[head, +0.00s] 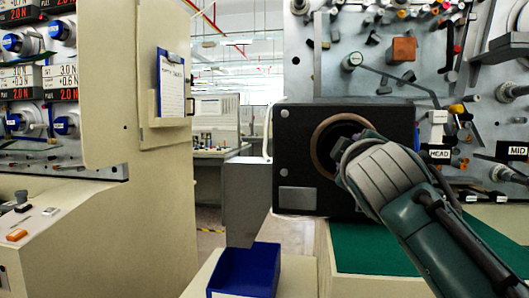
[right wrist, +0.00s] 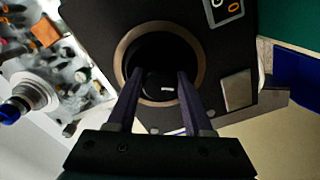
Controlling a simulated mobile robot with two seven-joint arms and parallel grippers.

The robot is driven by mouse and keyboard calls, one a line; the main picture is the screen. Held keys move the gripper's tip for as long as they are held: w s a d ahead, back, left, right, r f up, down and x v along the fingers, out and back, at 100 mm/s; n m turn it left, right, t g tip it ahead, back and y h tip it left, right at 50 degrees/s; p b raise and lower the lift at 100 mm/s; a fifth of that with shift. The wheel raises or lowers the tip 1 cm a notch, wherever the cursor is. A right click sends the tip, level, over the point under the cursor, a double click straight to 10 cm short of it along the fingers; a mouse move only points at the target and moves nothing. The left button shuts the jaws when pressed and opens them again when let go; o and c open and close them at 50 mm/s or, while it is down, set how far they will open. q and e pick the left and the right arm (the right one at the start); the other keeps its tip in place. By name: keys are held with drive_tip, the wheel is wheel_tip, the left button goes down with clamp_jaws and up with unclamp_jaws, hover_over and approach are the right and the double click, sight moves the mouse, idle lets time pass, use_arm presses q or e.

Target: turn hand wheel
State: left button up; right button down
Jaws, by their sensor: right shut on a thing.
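A black box (head: 296,150) with a bronze ring (head: 318,150) on its front stands on a green mat. My right gripper (head: 343,150) reaches in from the lower right and covers much of the ring in the head view. In the right wrist view, the ring (right wrist: 121,58) surrounds a dark recess. The round black hand wheel (right wrist: 158,88) sits inside it, with a small white mark. My right gripper's two fingers (right wrist: 157,95) reach into the ring and are shut on the hand wheel, one on each side. Its turn angle cannot be told. My left gripper is not in view.
A blue bin (head: 250,272) stands at the lower front, left of the green mat (head: 375,250). A grey board (head: 305,75) with many knobs and levers is behind the box. A beige cabinet (head: 110,80) with a clipboard (head: 172,85) stands on the left.

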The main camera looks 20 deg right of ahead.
drive_tip(key=shift+c, duration=1.5)
unclamp_jaws()
drive_tip(key=v, duration=1)
